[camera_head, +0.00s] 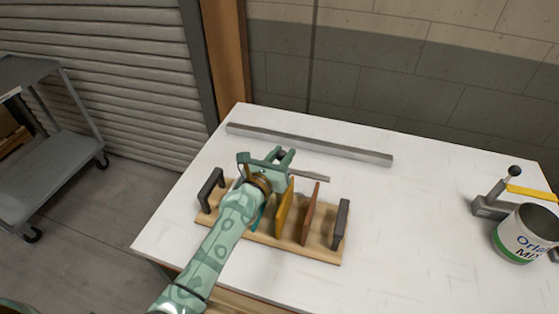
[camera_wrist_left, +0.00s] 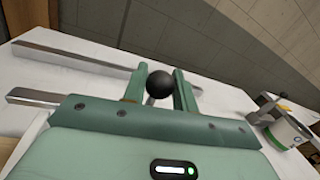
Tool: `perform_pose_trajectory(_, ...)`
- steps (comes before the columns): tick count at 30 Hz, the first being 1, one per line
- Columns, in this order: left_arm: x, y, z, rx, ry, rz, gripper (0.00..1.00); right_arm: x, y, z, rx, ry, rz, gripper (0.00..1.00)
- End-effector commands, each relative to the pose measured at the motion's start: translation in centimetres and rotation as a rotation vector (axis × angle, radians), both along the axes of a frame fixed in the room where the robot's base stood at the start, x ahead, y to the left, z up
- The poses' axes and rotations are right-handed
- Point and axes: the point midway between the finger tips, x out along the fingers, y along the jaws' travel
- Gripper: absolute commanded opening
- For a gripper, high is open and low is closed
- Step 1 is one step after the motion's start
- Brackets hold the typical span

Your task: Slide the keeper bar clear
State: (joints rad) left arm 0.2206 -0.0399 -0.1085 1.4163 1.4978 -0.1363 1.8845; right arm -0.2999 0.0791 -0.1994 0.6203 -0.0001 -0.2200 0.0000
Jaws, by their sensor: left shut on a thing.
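The keeper bar (camera_head: 313,175) is a thin grey metal strip at the back of the wooden colorant rack (camera_head: 323,253). Part of it is hidden behind my left gripper. In the left wrist view the bar (camera_wrist_left: 33,97) shows at left. My left gripper (camera_head: 284,157) is above the rack's back edge. In the wrist view its two fingers (camera_wrist_left: 159,88) are shut on a round black knob, which seems to belong to the bar. The rack holds upright panels: a yellow one (camera_head: 285,208), a brown one (camera_head: 310,213) and a mostly hidden teal one. My right gripper is not in view.
A long grey rail (camera_head: 310,145) lies on the white table behind the rack. Black handles (camera_head: 211,189) (camera_head: 341,224) stand at the rack's ends. A paint can (camera_head: 525,236) and a yellow-handled lever device (camera_head: 492,205) are at right. The table between rack and can is clear.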

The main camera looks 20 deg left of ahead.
Motion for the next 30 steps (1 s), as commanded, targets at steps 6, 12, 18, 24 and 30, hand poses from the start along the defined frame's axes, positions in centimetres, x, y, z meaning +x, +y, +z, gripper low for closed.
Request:
perform_pose_trajectory(6, -0.1, 0.0, 0.0, 0.001, 0.001, 0.000, 0.49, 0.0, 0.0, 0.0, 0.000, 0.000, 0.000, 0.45)
perform_pose_trajectory(12, -0.1, 0.0, 0.0, 0.001, 0.001, 0.000, 0.49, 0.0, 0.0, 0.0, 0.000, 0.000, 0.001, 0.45)
perform_pose_trajectory(18, -0.9, 0.3, 0.0, 0.002, 0.000, 0.000, 0.49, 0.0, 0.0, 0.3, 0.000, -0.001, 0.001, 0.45)
perform_pose_trajectory(24, -5.2, 1.3, 0.1, 0.004, 0.002, -0.001, 0.49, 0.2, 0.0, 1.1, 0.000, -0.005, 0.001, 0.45)
perform_pose_trajectory(30, -10.6, 2.5, -0.2, 0.003, 0.004, -0.002, 0.49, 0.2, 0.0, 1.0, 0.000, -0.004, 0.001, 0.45)
